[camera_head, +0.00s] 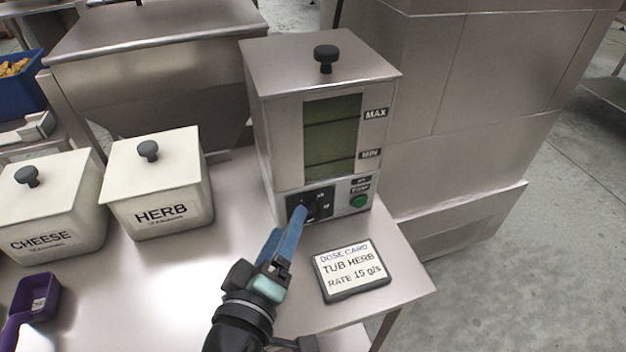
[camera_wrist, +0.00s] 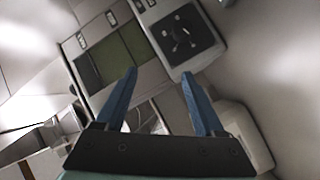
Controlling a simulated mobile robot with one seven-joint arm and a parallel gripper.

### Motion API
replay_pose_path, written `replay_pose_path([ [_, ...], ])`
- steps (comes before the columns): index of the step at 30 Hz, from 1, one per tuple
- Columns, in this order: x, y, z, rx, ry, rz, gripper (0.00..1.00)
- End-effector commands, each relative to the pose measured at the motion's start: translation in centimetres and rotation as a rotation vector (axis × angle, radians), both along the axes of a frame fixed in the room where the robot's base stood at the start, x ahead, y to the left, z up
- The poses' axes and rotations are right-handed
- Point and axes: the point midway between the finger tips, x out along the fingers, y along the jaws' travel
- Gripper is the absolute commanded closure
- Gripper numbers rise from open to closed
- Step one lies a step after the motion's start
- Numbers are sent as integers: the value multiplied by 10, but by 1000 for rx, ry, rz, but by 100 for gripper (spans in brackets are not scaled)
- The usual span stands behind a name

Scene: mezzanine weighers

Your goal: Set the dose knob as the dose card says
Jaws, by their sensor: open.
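The dose knob (camera_head: 318,208) is dark and sits on a black dial panel low on the front of the steel dispenser (camera_head: 281,130). One finger partly covers the panel, and I cannot read where the knob points. In the wrist view the knob (camera_wrist: 182,36) lies beyond the fingertips, up and to the right. The dose card (camera_head: 350,269) lies on the table in front of the dispenser and reads "TUB HERB, RATE 15 g/s". My gripper (camera_head: 288,220) has its blue fingers apart and empty, just in front of the panel; it also shows in the wrist view (camera_wrist: 158,72).
A green button (camera_head: 358,201) is right of the dial. The HERB tub (camera_head: 158,190) and CHEESE tub (camera_head: 48,210) stand at the left, with a purple scoop (camera_head: 36,296) before them. The table's right edge is just beyond the card.

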Motion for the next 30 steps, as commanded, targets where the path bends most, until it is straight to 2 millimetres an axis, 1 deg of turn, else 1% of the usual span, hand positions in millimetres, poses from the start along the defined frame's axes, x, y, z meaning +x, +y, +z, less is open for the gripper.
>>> replay_pose_path([
  [1,-12,1,0,-74,59,-1,29],
  [3,-26,1,-13,-167,114,-4,29],
  [6,-40,-1,-24,-261,164,-6,29],
  [9,-48,-2,-31,-311,188,-4,29],
  [11,-47,-3,-34,-324,193,-5,29],
  [14,-40,-6,-37,-327,193,-7,29],
  [17,-25,-11,-40,-323,192,-9,29],
  [24,23,-27,-51,-321,190,-8,29],
  [27,41,-32,-56,-321,190,-8,29],
  [30,54,-38,-60,-321,191,-8,29],
])
